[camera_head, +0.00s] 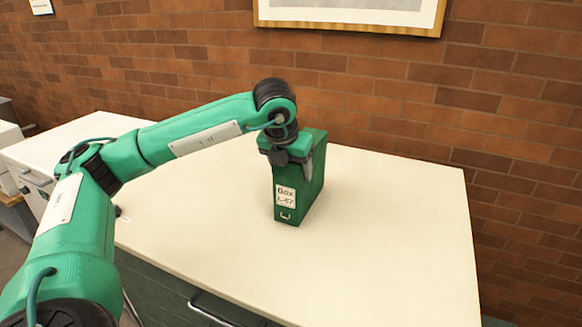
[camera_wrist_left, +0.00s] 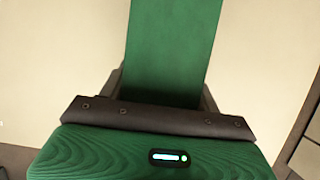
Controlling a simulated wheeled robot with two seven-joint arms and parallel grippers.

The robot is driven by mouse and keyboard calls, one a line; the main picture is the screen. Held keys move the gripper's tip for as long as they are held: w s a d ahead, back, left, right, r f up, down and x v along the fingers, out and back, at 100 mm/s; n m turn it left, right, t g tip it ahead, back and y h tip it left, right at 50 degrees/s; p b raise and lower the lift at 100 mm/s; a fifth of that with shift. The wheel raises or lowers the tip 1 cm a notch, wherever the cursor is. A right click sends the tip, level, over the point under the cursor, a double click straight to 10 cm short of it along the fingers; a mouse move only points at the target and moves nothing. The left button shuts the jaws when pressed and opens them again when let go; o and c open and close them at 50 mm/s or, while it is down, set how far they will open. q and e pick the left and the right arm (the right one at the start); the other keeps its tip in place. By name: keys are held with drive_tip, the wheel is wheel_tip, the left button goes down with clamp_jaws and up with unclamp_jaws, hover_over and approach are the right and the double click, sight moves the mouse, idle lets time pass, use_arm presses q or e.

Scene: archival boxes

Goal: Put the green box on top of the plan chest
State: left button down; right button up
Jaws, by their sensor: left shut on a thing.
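The green box (camera_head: 300,190) with a white handwritten label stands upright on the cream top of the plan chest (camera_head: 390,220), or just above it; I cannot tell whether its bottom touches. My left gripper (camera_head: 289,152) reaches down from above and is shut on the upper part of the box. In the left wrist view the green box (camera_wrist_left: 172,50) runs up from between the fingers of the left gripper (camera_wrist_left: 160,95), with the cream surface on both sides. The right gripper is not in view.
A brick wall (camera_head: 420,100) stands behind the chest, with a framed picture (camera_head: 350,18) on it. The chest top is clear around the box. Another light-topped cabinet (camera_head: 75,140) stands at the left.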

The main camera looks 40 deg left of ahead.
use_arm(q)
drive_tip(key=shift+c, duration=1.6)
unclamp_jaws()
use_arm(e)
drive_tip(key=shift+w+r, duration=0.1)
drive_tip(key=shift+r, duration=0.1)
use_arm(q)
drive_tip(key=v, duration=1.2)
drive_tip(key=shift+s, duration=0.1)
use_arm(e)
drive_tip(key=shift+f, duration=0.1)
